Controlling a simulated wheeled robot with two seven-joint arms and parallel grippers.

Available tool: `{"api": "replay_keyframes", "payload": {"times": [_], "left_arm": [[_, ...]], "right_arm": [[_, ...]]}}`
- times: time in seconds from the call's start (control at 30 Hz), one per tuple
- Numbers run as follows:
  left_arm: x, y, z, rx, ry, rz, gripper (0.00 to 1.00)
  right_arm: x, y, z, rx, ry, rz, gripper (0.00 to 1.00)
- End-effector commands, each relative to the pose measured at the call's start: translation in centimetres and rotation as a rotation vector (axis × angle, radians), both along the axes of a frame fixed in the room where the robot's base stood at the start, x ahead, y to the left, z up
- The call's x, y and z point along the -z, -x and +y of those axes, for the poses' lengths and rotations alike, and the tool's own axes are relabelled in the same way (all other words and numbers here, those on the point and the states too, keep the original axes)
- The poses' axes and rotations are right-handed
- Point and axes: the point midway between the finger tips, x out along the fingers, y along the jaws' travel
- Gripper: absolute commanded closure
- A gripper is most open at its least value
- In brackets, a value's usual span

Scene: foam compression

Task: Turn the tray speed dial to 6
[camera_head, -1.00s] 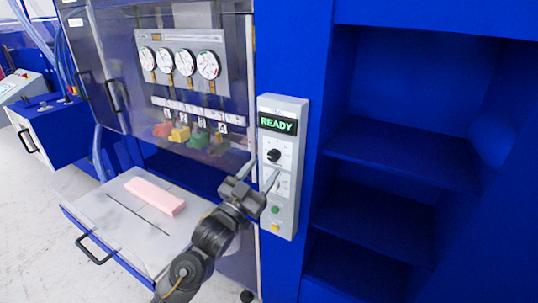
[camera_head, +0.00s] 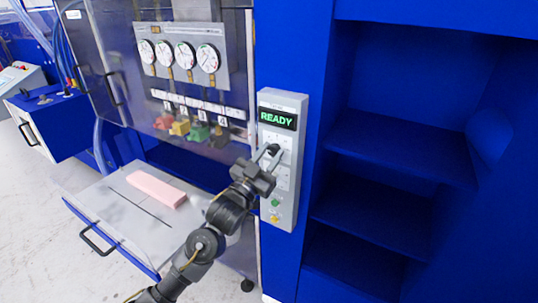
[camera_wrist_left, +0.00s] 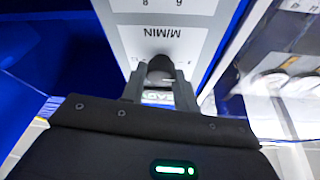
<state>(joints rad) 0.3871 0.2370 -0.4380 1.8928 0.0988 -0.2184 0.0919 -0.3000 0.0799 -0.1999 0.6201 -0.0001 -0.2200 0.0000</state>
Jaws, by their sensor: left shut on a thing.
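The dial (camera_head: 274,149) is a dark round knob on the grey control panel (camera_head: 286,217), just below the green READY display (camera_head: 277,118). My left gripper (camera_head: 268,155) reaches it from the lower left, with its fingers at the knob. In the left wrist view, the knob (camera_wrist_left: 160,69) sits between the two fingers of my left gripper (camera_wrist_left: 159,88), which is shut on it. That view shows the panel upside down, with an M/MIN label beside the knob. The dial's pointer and scale numbers cannot be read. My right gripper is in neither view.
An open drawer tray (camera_head: 120,222) with a pink foam block (camera_head: 156,189) lies at the lower left. Gauges (camera_head: 184,55) and coloured pieces (camera_head: 180,128) show behind a clear cover. Blue shelves (camera_head: 400,150) on the right are empty. Green and yellow buttons (camera_head: 275,210) sit low on the panel.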

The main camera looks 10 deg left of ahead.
Motion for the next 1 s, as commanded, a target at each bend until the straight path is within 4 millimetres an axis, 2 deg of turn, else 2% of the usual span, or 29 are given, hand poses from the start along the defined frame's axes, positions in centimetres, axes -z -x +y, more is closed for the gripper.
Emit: {"api": "replay_keyframes", "payload": {"times": [0.37,1.0], "left_arm": [[-0.02,-0.04,0.12,-0.001,-0.072,-0.021,0.93],[-0.19,-0.13,0.29,-0.001,-0.549,-0.165,0.93]], "right_arm": [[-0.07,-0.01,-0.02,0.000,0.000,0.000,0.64],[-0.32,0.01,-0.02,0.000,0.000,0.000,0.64]]}}
